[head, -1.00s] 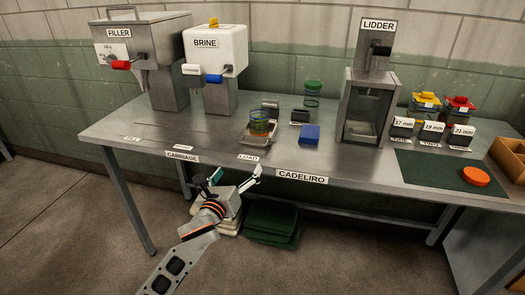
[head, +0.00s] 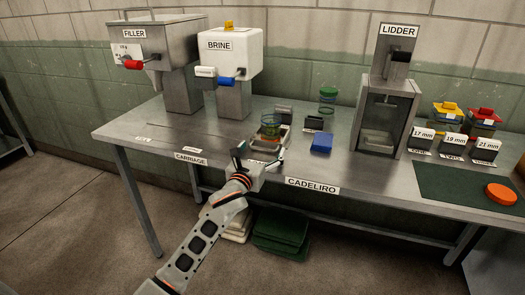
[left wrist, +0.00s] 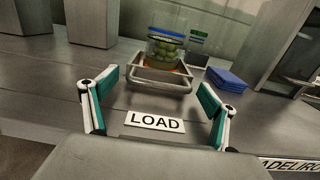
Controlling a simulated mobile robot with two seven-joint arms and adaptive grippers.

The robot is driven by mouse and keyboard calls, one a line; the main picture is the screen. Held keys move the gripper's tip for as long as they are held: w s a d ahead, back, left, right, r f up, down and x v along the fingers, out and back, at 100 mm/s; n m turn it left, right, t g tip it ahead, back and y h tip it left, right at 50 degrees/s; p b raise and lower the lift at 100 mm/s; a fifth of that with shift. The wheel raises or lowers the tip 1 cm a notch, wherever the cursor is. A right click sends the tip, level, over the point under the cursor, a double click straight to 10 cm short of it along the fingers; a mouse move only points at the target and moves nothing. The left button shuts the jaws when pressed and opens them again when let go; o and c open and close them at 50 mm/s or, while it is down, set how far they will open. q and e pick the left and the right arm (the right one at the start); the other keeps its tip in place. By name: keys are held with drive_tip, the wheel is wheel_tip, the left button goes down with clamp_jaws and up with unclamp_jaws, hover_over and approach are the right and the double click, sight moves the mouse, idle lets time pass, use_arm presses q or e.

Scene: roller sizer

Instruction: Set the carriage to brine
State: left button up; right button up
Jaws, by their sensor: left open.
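The carriage (head: 271,141) is a small metal tray at the LOAD end of its track on the bench. A glass jar (head: 271,125) with green contents stands in it. In the left wrist view the carriage (left wrist: 160,83) lies straight ahead and the jar (left wrist: 167,46) shows round green pieces inside. My left gripper (head: 259,153) is open and empty at the bench's front edge, just in front of the carriage, its fingers apart around the LOAD label (left wrist: 154,121) in view. The brine station (head: 230,50) is a white box with a blue lever, left of the carriage. My right gripper is not in view.
The filler (head: 165,50) stands at the far left, the lidder (head: 388,100) to the right. A blue cloth (head: 321,143) and small dark blocks lie right of the carriage. The track left of the carriage looks clear.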

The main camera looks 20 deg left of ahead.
sight(199, 143)
use_arm(q)
drive_tip(key=shift+w, duration=0.25)
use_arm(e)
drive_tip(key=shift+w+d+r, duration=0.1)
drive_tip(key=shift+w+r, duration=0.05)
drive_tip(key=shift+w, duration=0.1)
use_arm(q)
drive_tip(key=shift+c, duration=0.4)
drive_tip(key=c, duration=1.5)
drive_tip(key=shift+a+r, duration=0.1)
drive_tip(key=shift+a, duration=0.35)
drive_tip(key=a+p, duration=0.2)
drive_tip(key=a, duration=0.7)
drive_tip(key=shift+w+a+p, duration=0.15)
drive_tip(key=shift+a+p, duration=0.05)
drive_tip(key=shift+p, duration=0.1)
drive_tip(key=a, duration=0.7)
drive_tip(key=a+b, duration=0.1)
drive_tip(key=a, duration=0.5)
drive_tip(key=shift+w+a, duration=0.2)
drive_tip(key=shift+a, duration=0.2)
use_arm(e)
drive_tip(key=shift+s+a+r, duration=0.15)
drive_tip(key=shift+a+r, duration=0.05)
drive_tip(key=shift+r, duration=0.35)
